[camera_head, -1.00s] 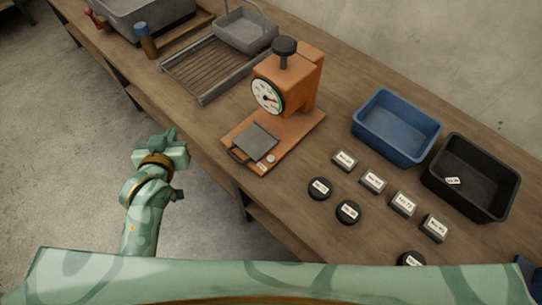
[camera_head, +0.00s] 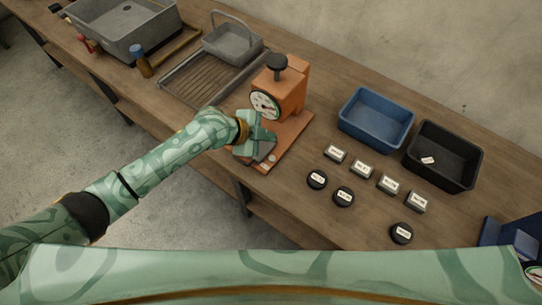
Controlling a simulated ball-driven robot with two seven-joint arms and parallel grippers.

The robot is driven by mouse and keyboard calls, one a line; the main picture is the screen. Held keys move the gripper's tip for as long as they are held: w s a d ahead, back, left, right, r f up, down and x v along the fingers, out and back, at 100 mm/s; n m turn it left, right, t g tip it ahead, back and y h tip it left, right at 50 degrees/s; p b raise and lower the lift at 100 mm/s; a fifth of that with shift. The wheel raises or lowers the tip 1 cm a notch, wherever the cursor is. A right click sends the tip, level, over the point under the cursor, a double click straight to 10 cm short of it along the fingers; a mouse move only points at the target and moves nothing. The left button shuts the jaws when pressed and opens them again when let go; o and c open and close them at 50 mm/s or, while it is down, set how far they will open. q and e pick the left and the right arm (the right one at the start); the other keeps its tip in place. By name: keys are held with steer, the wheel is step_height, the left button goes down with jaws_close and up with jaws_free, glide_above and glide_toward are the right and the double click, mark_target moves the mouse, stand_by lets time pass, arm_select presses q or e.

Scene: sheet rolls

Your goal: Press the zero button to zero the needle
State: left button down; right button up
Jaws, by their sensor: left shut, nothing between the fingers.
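The orange gauge (camera_head: 290,90) with a round white dial (camera_head: 264,106) and a black knob on top stands on the bench. A grey plate (camera_head: 262,151) lies on its base, partly covered by my left gripper. A small pale button (camera_head: 272,158) shows at the front corner of the base; I cannot read any mark on it. My left gripper (camera_head: 260,143) is shut and empty, over the plate and just left of the button. I cannot tell whether it touches anything. The needle is too small to read. My right gripper is out of view.
A blue bin (camera_head: 376,119) and a black bin (camera_head: 443,156) stand to the right. Several labelled blocks (camera_head: 361,168) and round black pieces (camera_head: 343,196) lie in front of them. A ribbed tray (camera_head: 205,82) and a grey basin (camera_head: 125,28) are at the left.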

mark_target(272, 158)
arm_select(q)
steer(key=shift+f, duration=0.15)
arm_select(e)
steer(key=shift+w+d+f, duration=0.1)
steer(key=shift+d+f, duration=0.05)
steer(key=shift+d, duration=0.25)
